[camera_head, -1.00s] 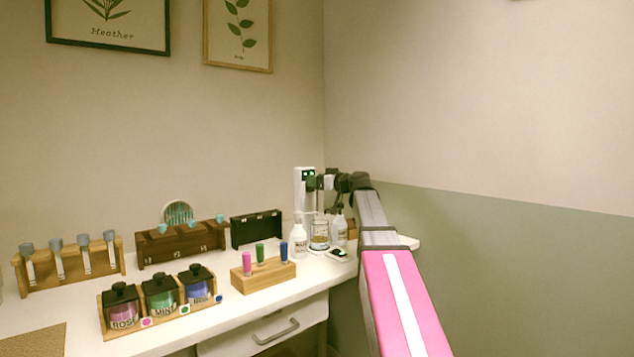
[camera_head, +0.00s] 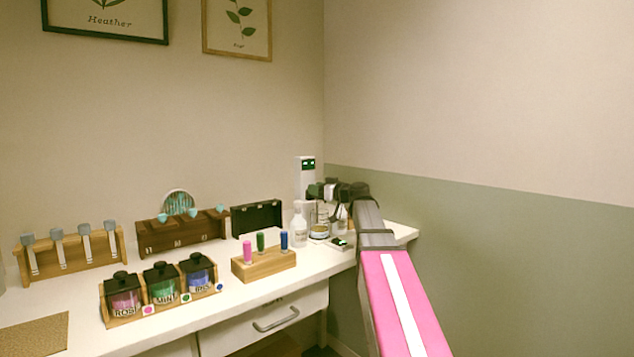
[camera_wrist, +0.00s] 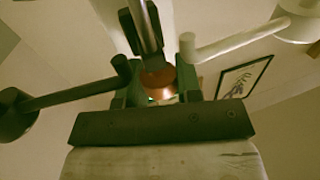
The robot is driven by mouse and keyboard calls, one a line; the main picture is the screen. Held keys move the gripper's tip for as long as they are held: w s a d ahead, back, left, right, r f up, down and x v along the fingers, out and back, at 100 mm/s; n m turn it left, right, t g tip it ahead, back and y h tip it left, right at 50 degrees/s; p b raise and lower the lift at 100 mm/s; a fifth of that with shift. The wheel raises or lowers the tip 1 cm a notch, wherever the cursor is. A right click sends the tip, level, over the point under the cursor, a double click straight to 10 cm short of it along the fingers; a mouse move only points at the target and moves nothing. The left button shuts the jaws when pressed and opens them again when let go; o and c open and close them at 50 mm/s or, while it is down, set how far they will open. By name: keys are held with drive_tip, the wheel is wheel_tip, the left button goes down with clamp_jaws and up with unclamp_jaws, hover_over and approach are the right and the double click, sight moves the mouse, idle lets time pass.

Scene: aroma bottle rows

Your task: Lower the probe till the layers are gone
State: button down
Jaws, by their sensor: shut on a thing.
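A white stand (camera_head: 307,175) with a small green-lit display rises at the back right of the counter. A glass beaker (camera_head: 319,231) with a yellowish band low in it stands at its foot. My gripper (camera_head: 318,190) is beside the stand, just above the beaker. In the wrist view my gripper (camera_wrist: 160,92) has its fingers around a part with a copper-coloured piece (camera_wrist: 158,79) and a grey shaft (camera_wrist: 145,28); this seems to be the probe. The probe's tip and whether the liquid still has layers are too small to tell.
A white bottle (camera_head: 299,231) stands just left of the beaker, and another bottle is partly hidden behind it. A small dark device (camera_head: 341,243) lies in front.

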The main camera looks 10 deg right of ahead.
drive_tip(key=c, duration=0.8)
unclamp_jaws()
drive_tip(key=v, duration=1.1)
